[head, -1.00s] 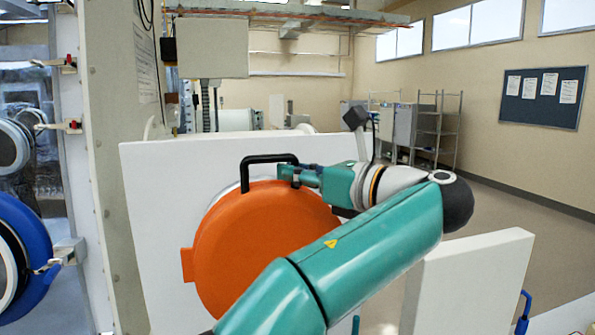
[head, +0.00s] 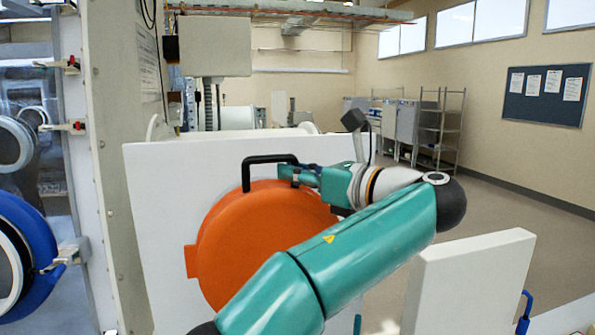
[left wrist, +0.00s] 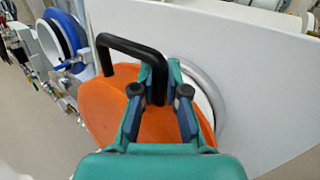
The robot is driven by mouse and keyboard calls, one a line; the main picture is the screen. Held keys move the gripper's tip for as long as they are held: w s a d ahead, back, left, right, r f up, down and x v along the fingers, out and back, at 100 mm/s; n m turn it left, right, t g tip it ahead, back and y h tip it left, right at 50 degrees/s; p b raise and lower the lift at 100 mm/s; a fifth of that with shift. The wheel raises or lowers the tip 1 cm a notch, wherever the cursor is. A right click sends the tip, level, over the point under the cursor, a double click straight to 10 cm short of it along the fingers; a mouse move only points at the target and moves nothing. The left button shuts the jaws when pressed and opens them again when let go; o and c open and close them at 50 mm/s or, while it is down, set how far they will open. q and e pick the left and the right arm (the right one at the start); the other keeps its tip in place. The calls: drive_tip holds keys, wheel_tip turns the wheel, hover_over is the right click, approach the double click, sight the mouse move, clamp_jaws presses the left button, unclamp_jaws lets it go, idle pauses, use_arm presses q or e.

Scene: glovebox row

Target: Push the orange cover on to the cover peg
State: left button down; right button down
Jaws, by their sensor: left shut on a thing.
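The orange cover (head: 245,235) is a round disc with a black bar handle (head: 246,172) at its top and a small tab on its left edge. It is upright in front of a white panel (head: 160,220). My left gripper (head: 288,172) is shut on the right leg of the handle, and the left wrist view shows both fingers (left wrist: 160,93) around that leg. A pale ring (left wrist: 207,88) on the panel shows behind the cover's right edge in the left wrist view. I cannot make out the cover peg, nor whether the cover touches the panel. My right gripper is not in view.
A lower white panel (head: 468,285) stands at right, near my left arm's elbow. A grey post (head: 118,170) and blue-rimmed round ports (head: 30,245) are at left. Metal shelving (head: 440,125) is far back. Open floor shows at right.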

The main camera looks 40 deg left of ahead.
use_arm(q)
drive_tip(key=shift+w+a+f+p, duration=0.15)
drive_tip(key=shift+w+a+p, duration=0.85)
drive_tip(key=shift+a+p, duration=0.25)
drive_tip(key=shift+w+a+f+p, duration=0.15)
drive_tip(key=shift+w+a+p, duration=0.85)
drive_tip(key=shift+a+p, duration=0.25)
idle(2.1)
drive_tip(key=shift+w+r+p, duration=0.1)
drive_tip(key=shift+p, duration=0.4)
drive_tip(key=c, duration=1.1)
unclamp_jaws()
drive_tip(key=shift+a, duration=0.15)
drive_tip(key=shift+f, duration=0.2)
drive_tip(key=d, duration=0.8)
drive_tip(key=s+d, duration=0.1)
drive_tip(key=d, duration=0.3)
drive_tip(key=shift+d, duration=0.1)
